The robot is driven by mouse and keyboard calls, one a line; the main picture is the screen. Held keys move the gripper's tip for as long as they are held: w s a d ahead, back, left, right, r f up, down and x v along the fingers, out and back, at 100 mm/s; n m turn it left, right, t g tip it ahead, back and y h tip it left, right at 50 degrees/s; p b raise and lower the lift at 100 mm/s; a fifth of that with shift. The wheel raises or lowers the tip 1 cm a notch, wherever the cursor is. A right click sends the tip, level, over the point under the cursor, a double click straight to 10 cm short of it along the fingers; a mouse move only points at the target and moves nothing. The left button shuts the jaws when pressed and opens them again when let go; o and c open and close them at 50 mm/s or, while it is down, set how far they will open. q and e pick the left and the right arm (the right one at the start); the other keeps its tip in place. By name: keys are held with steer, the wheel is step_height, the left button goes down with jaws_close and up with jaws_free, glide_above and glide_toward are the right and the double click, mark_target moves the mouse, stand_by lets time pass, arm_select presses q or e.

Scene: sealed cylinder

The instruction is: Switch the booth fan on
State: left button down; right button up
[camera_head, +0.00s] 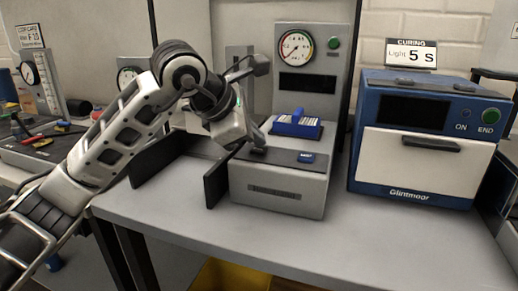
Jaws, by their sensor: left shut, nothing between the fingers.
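A grey machine (278,190) stands mid-table, with a blue-edged block (297,124) on its top and a small blue button (305,157) on its front ledge. Its upright back panel (318,103) carries a round gauge (296,47), a green button (333,43) and a dark display. No part here is legibly marked as the fan switch. My left gripper (258,149) is shut and empty, pointing down at the left of the machine's ledge, left of the blue button. Whether it touches the ledge I cannot tell. My right gripper is out of view.
A blue and white curing box (420,140), with ON and END buttons, stands right. Dark upright plates (216,182) stand left of the grey machine. Another gauge station (36,85) and a tool-strewn bench are far left. The table's front (330,245) is bare.

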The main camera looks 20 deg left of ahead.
mark_target(254, 150)
arm_select(q)
steer(key=shift+f, duration=0.25)
steer(key=shift+r, duration=0.2)
steer(key=shift+r+p, duration=0.45)
steer(key=shift+r, duration=0.25)
steer(key=shift+r, duration=0.1)
step_height(254, 150, up, 6)
steer(key=p, duration=0.4)
stand_by(0.3)
